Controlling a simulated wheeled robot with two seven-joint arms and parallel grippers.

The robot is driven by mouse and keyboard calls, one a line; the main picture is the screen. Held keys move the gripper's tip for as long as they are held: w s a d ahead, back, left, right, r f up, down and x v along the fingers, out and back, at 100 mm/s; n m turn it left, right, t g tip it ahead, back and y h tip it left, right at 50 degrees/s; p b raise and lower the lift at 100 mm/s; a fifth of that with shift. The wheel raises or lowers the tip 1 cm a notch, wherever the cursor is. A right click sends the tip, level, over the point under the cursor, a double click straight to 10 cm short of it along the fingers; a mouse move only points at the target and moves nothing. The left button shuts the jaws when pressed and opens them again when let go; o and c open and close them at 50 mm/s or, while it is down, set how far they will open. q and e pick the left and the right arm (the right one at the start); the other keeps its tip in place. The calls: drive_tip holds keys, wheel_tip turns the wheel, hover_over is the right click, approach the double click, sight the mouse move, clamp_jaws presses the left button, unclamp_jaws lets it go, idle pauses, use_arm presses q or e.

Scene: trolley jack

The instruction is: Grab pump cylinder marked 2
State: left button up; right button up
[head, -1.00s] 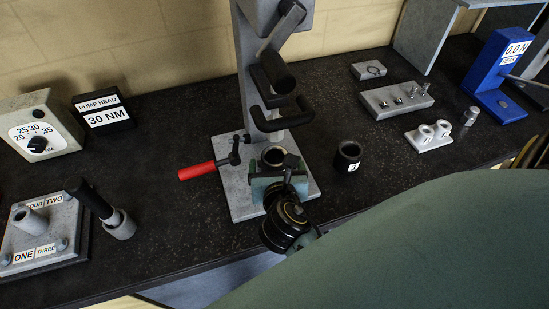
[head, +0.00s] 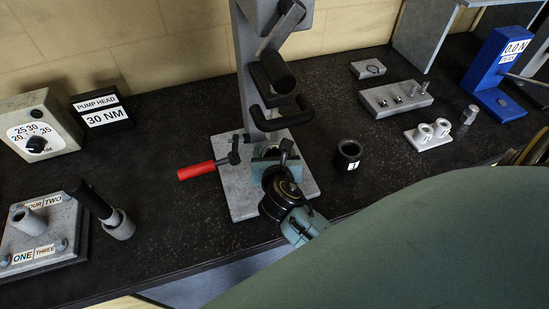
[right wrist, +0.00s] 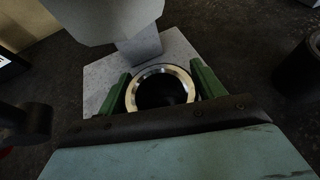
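A dark cylinder with a bright metal rim (right wrist: 161,90) stands on the grey press base in the right wrist view. Its marking is not visible, and in the head view my right gripper mostly hides it. My right gripper (head: 268,163) is at this cylinder. In the right wrist view, its green fingers (right wrist: 161,88) are spread on either side of the rim; whether they touch it I cannot tell. Another black cylinder (head: 348,153) with a small white label, which seems to read 1, stands to the right of the base. My left gripper is not in view.
The grey press column (head: 258,100) with black handles rises behind the gripper. A red-handled lever (head: 197,171) lies to the left of the base (head: 237,200). A block with small fittings (head: 395,101) and a blue gauge stand (head: 493,80) are at the right.

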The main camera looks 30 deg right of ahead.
drive_tip(key=c, duration=1.2)
drive_tip(key=shift+w+r, duration=0.1)
drive_tip(key=shift+r, duration=0.15)
